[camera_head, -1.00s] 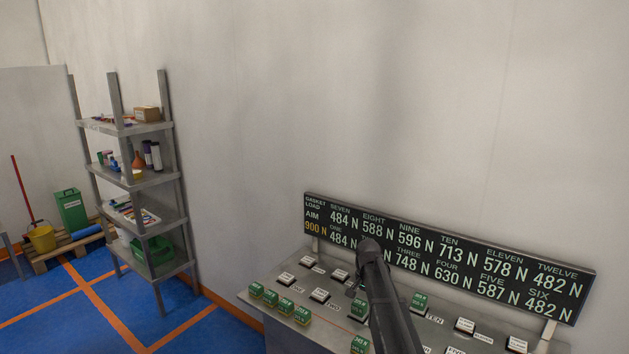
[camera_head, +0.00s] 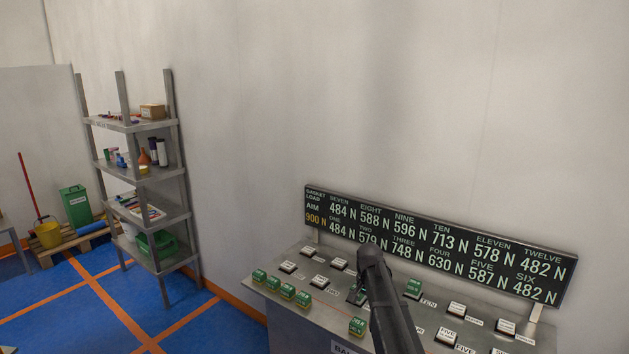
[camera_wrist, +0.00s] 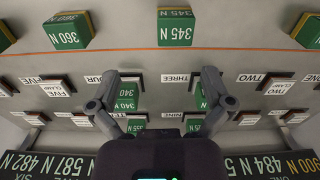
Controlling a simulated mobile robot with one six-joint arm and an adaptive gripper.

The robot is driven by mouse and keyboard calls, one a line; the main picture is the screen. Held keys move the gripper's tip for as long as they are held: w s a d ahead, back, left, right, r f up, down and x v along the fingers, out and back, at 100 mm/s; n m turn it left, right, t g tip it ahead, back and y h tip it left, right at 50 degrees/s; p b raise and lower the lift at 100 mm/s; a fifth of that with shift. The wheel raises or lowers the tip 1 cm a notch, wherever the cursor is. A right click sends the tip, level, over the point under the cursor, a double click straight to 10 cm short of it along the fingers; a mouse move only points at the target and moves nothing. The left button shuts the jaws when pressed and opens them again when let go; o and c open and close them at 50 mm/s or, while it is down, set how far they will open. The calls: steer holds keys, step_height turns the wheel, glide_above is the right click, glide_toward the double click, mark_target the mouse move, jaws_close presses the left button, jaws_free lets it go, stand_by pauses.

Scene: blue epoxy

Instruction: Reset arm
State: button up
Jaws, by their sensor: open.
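My gripper (camera_wrist: 158,98) is open in the wrist view, its two fingers spread over the console. Between and beside the fingers are green blocks marked in newtons, one at the left finger (camera_wrist: 127,97) and one near the right finger (camera_wrist: 200,96). No block is held. In the head view my dark arm reaches over the console (camera_head: 300,320) and hides part of its middle; the fingertips are not clear there. The gasket load display (camera_head: 430,240) stands behind the console, with AIM 900 N and several readings.
Several green blocks (camera_head: 287,291) stand at the console's left front. Larger-looking green blocks (camera_wrist: 176,27) line the near edge in the wrist view. A grey shelf (camera_head: 150,175) stands left against the wall. A yellow bucket (camera_head: 48,235) and green bin (camera_head: 76,207) are farther left. Blue floor between is clear.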

steer(key=s+f+n+b, duration=0.3)
steer(key=s+f+b, duration=0.1)
steer(key=s, duration=0.9)
steer(key=s+d+f+n+b, duration=0.1)
steer(key=s+f+n+b, duration=0.2)
steer(key=s, duration=1.1)
steer(key=shift+s+f+n+b, duration=0.2)
steer(key=shift+f+n+b, duration=0.1)
steer(key=shift+f+b, duration=0.25)
